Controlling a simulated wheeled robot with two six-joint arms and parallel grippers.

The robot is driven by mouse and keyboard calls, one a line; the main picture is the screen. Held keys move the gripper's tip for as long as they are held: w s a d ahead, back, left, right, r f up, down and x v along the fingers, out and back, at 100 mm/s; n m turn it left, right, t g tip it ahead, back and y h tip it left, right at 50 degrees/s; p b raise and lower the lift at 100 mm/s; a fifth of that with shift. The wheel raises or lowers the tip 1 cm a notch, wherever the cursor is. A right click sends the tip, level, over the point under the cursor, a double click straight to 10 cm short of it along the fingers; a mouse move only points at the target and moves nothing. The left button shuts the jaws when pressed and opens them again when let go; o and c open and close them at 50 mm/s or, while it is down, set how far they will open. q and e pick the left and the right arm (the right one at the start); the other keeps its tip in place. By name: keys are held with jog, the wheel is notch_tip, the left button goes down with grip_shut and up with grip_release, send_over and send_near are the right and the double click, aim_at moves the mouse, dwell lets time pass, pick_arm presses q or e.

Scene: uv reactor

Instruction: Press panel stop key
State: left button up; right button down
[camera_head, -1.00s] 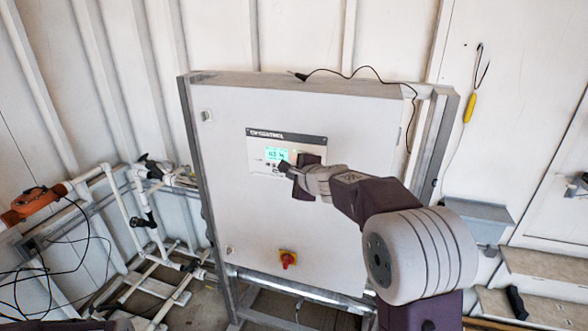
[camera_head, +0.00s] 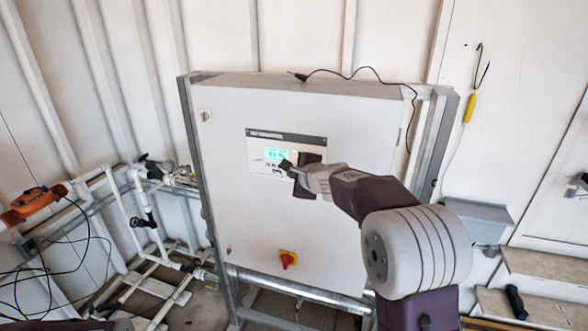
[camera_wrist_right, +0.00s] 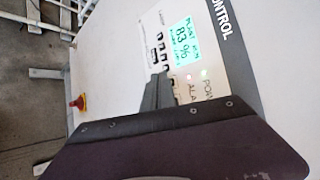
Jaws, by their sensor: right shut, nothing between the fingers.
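The control panel (camera_head: 256,146) is a light plate with a dark title strip on the white cabinet door. It holds a lit green screen (camera_head: 277,154), which also shows in the right wrist view (camera_wrist_right: 184,44) with what looks like 83 %. A row of small dark keys (camera_wrist_right: 162,41) lies beside the screen. My right gripper (camera_head: 286,165) is shut and empty, its fingertips (camera_wrist_right: 158,77) at the end of the key row. They hide part of the row, and I cannot tell whether they touch a key. Key labels are too small to read. My left gripper is not in view.
A red knob on a yellow plate (camera_head: 288,259) sits lower on the cabinet door (camera_head: 225,190). White pipes (camera_head: 118,210) stand at the left. A black cable (camera_head: 350,73) lies over the cabinet top. A grey box (camera_head: 478,220) is at the right.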

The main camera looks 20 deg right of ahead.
jog(key=shift+w+d, duration=0.1)
jog(key=shift+w, duration=0.1)
dwell(0.5)
jog(key=shift+s+a, duration=0.35)
jog(key=shift+s, duration=0.25)
jog(key=s+a, duration=0.1)
jog(key=s, duration=0.1)
jog(key=s+a+b, duration=0.1)
jog(key=s, duration=0.1)
jog(key=shift+a+b, duration=0.3)
jog(key=shift+a, duration=0.1)
